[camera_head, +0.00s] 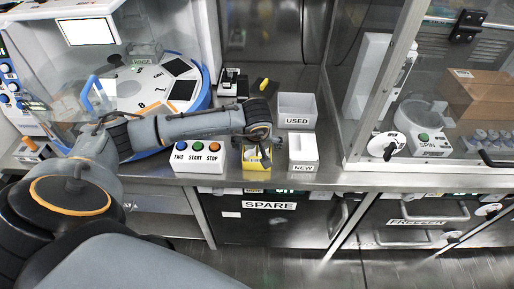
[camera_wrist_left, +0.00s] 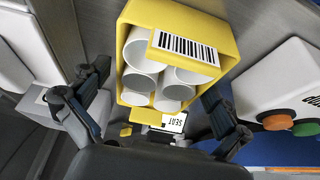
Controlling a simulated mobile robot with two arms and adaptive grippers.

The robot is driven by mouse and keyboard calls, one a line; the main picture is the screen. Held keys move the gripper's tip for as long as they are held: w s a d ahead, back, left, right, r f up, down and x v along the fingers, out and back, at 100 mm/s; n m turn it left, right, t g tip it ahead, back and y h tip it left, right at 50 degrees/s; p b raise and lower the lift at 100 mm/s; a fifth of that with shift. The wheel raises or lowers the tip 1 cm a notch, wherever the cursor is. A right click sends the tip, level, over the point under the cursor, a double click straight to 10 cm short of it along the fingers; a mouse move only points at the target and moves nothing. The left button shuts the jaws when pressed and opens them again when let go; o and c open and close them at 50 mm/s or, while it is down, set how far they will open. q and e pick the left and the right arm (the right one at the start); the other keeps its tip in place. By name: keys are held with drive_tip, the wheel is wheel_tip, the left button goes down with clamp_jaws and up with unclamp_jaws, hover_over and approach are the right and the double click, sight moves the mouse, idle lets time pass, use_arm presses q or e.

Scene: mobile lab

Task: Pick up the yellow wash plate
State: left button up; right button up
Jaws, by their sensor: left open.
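The yellow wash plate (camera_head: 256,174) stands on the steel counter between the button box and the white NEW box. In the left wrist view the yellow wash plate (camera_wrist_left: 184,16) has a yellow frame, several white round wells and a barcode label. My left gripper (camera_head: 262,147) is right over it and partly hides it in the head view. In the left wrist view my left gripper (camera_wrist_left: 155,100) is open, with one finger on each side of the plate. I cannot tell whether the fingers touch it. My right gripper is not in view.
The button box (camera_head: 200,158) stands close on the left. The NEW box (camera_head: 303,150) stands close on the right, with the USED box (camera_head: 297,107) behind it. A round white-and-blue machine (camera_head: 150,95) is at the back left. A glass-fronted cabinet (camera_head: 375,90) is on the right.

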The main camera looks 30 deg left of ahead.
use_arm(q)
drive_tip(key=shift+c, duration=0.2)
drive_tip(key=c, duration=1.1)
drive_tip(key=shift+r, duration=0.1)
